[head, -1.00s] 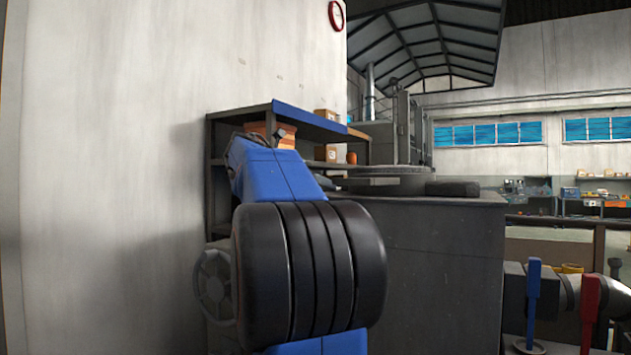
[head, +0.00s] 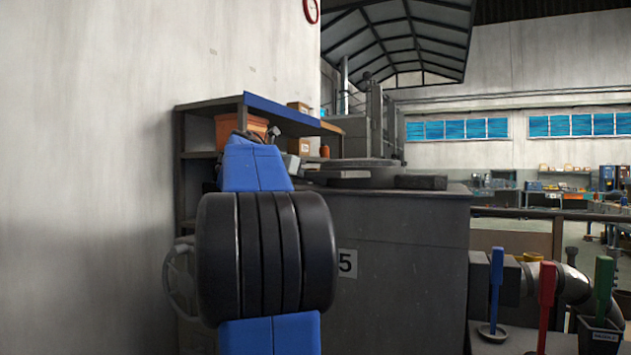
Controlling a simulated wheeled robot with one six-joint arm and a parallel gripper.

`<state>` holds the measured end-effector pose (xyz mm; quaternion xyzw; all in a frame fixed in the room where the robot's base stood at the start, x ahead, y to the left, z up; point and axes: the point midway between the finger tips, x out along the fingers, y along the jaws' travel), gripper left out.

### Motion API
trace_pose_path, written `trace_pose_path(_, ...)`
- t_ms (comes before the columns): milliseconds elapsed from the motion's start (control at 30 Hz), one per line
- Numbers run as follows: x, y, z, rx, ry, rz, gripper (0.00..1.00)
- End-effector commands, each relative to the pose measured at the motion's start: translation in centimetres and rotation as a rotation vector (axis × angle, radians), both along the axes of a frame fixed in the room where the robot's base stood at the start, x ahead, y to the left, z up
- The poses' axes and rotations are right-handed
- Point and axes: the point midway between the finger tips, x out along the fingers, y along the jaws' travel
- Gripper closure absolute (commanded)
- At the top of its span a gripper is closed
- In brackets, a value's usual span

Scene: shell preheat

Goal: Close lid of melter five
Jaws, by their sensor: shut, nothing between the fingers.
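Melter five (head: 410,235) is a large grey block with a "5" plate (head: 347,263) on its front, partly behind my arm. A flat round grey disc, which looks like its lid (head: 362,162), lies about level over a dark round base on top. I cannot tell whether the disc touches the base. A grey bar juts left from there toward my arm. My blue and black arm stands in front, left of the disc. My gripper is not clearly visible; the arm's far end is hidden behind its blue link.
A plain wall (head: 90,170) fills the left. A shelf (head: 190,165) with an orange bin (head: 228,127) and boxes stands behind my arm. A handwheel (head: 178,282) shows at lower left. Pipes and blue, red and green levers (head: 547,295) stand at lower right.

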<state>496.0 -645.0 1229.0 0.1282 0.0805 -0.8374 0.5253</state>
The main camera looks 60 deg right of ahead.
Motion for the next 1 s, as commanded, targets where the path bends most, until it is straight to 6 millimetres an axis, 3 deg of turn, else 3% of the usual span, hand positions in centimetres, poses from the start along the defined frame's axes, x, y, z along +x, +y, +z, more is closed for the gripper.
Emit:
trace_pose_path(167, -0.8, -0.8, 0.0, 0.000, 0.000, -0.002, 1.00)
trace_pose_path(533, -4.5, -4.6, -0.1, 0.001, 0.000, -0.004, 1.00)
trace_pose_path(1000, -5.2, -5.3, 0.0, -0.002, 0.003, -0.006, 1.00)
